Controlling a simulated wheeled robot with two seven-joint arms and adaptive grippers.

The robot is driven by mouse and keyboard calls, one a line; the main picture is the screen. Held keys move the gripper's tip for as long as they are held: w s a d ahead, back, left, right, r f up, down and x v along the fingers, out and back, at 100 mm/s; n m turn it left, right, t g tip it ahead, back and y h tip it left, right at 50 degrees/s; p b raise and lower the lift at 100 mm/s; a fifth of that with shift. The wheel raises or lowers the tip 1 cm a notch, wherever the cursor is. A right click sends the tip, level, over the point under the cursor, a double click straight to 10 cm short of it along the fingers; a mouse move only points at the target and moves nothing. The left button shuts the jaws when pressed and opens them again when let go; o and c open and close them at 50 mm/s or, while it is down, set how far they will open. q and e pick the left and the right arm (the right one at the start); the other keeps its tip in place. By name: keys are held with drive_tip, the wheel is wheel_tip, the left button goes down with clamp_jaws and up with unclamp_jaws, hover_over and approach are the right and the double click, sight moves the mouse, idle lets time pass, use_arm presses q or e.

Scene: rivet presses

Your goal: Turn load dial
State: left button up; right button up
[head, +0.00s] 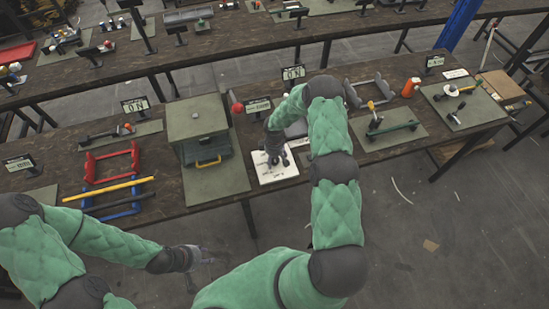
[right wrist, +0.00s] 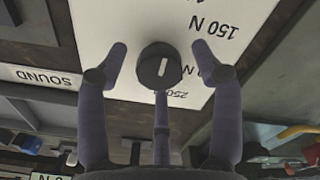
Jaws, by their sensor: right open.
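The load dial (right wrist: 159,66) is a round black knob with a white pointer line. It sits on a white panel (right wrist: 200,30) marked "150 N" and, partly hidden, "250". My right gripper (right wrist: 160,62) is open, with its fingers on either side of the dial and apart from it. In the head view my right gripper (head: 277,158) is over the white panel (head: 276,175), and it hides the dial there. My left gripper (head: 205,256) hangs in front of the table, away from the panel; its fingers are too small to judge.
A grey-green box press (head: 198,118) stands left of the panel. A red ball knob (head: 237,108) and a display (head: 258,105) are behind it. Red and blue frames (head: 110,160) lie further left. A green mat with a tool (head: 392,128) is to the right.

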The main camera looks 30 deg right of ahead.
drive_tip(key=shift+c, duration=0.3)
drive_tip(key=c, duration=1.1)
drive_tip(key=shift+b, duration=0.5)
drive_tip(key=m+b, duration=0.7)
drive_tip(key=b, duration=0.3)
drive_tip(key=shift+f+m+b, duration=0.15)
drive_tip(key=shift+m+b, duration=1.25)
drive_tip(key=shift+r, duration=0.2)
drive_tip(key=o, duration=1.2)
drive_tip(key=shift+c, duration=0.2)
